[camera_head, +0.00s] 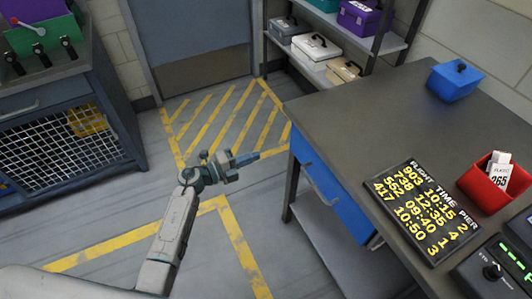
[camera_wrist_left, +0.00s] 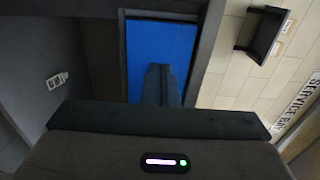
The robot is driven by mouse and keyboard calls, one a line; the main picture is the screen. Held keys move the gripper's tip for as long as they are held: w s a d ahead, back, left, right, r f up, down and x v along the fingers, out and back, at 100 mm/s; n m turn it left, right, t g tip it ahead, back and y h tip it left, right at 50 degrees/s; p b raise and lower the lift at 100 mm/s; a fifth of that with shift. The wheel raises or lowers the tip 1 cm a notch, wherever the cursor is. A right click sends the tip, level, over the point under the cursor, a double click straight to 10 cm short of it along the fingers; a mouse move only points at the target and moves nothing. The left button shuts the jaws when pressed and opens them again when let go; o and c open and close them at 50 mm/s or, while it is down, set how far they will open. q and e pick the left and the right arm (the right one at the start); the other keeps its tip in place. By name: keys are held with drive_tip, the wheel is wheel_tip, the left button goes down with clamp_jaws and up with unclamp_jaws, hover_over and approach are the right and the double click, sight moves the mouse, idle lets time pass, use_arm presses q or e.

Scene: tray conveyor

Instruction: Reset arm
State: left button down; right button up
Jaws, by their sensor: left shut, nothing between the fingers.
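My left arm reaches in from the lower left in the head view. My left gripper (camera_head: 254,157) points right, held over the floor beside the table's left side. Its fingers are together and hold nothing. In the left wrist view the closed fingers (camera_wrist_left: 162,72) show in the middle, in front of a blue panel (camera_wrist_left: 180,42). My right arm and right gripper are not in view.
A grey-topped table (camera_head: 350,120) stands at the right. On it are a blue box (camera_head: 455,84), a flight-time board (camera_head: 420,212) and a red bin (camera_head: 503,190). Shelves with cases (camera_head: 316,46) stand behind. A cabinet (camera_head: 60,110) stands left. The yellow-striped floor (camera_head: 215,125) is clear.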

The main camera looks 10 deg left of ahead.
use_arm(q)
drive_tip(key=s+a+f+n+t+y+p, duration=0.1)
drive_tip(key=s+a+f+n+y, duration=0.5)
drive_tip(key=f, duration=0.3)
drive_tip(key=s+a+f+n+y+p, duration=0.1)
drive_tip(key=s+a+f+n+y, duration=0.35)
drive_tip(key=f+n, duration=0.4)
drive_tip(key=s+a+f+n+t+y, duration=0.1)
drive_tip(key=s+a+f+n+y, duration=0.45)
drive_tip(key=f, duration=0.45)
drive_tip(key=s+f+n+g, duration=0.3)
drive_tip(key=s+f, duration=0.2)
drive_tip(key=s, duration=0.5)
drive_tip(key=s+a+f+n+g+p, duration=0.1)
drive_tip(key=s+f+n+g, duration=0.2)
drive_tip(key=s, duration=0.7)
drive_tip(key=s+a+f+n+g, duration=0.1)
drive_tip(key=s+f+g, duration=0.3)
drive_tip(key=s, duration=0.6)
wheel_tip(320, 180, down, 3)
drive_tip(key=shift+s+a+r+n+g, duration=0.15)
drive_tip(key=shift+a+n+g, duration=0.15)
drive_tip(key=shift+n, duration=0.6)
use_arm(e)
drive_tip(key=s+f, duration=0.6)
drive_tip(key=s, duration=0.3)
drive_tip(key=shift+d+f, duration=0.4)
